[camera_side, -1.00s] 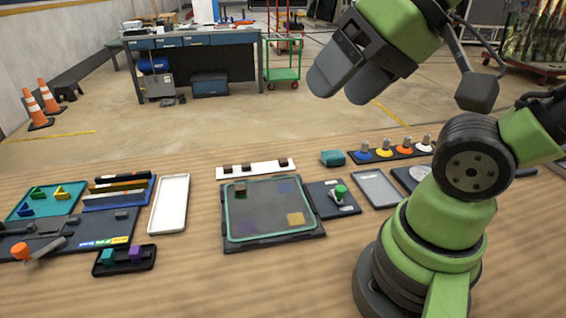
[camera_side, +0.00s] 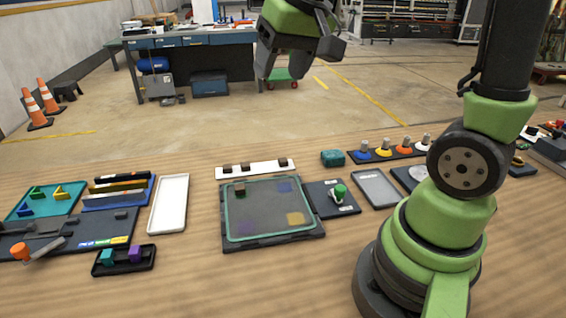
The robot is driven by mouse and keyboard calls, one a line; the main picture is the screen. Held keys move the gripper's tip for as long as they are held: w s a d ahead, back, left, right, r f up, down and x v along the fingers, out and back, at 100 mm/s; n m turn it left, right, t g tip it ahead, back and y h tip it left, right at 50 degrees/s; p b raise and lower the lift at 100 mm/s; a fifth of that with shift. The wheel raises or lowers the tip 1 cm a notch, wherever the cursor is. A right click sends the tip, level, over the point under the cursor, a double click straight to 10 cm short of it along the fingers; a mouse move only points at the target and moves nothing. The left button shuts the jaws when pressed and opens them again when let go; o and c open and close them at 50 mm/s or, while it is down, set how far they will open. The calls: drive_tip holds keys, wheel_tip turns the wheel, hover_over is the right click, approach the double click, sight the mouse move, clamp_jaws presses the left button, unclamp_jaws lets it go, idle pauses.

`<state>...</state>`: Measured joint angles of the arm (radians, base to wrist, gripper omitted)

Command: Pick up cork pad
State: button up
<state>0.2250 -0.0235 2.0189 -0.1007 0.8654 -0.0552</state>
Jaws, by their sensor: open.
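Small dark brown blocks that may be cork pads sit on a white strip (camera_side: 255,172) behind the dark board (camera_side: 272,240); one brown block (camera_side: 283,162) is at the strip's right end. Another small brown block (camera_side: 240,190) stands on the board's far left corner. A flat tan square (camera_side: 295,219) lies at its near right. I cannot tell which of these is cork. My gripper (camera_side: 280,70) is open and empty, high above the table and beyond the white strip in the picture, fingers pointing down.
A green knob (camera_side: 340,192) on a dark plate stands right of the board, with a grey tray (camera_side: 375,188) beyond it. A teal block (camera_side: 332,158) and a rack of coloured pegs (camera_side: 390,152) stand behind. A white tray (camera_side: 169,203) is at left.

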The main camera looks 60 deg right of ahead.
drive_tip(key=w+d+f+g, duration=0.1)
drive_tip(key=w+d+f, duration=0.4)
drive_tip(key=m+g, duration=0.1)
drive_tip(key=g, duration=0.2)
approach(283, 160)
drive_tip(key=f, duration=0.3)
drive_tip(key=shift+s+f+h, duration=0.3)
drive_tip(key=shift+s+h, duration=0.05)
drive_tip(key=shift+h, duration=0.05)
drive_tip(key=shift+w+f, duration=0.2)
drive_tip(key=shift+f, duration=0.7)
drive_tip(key=shift+w+f, duration=0.25)
drive_tip(key=shift+f, duration=0.65)
drive_tip(key=shift+w+f, duration=0.2)
drive_tip(key=shift+f, duration=0.7)
drive_tip(key=shift+c, duration=0.5)
clamp_jaws()
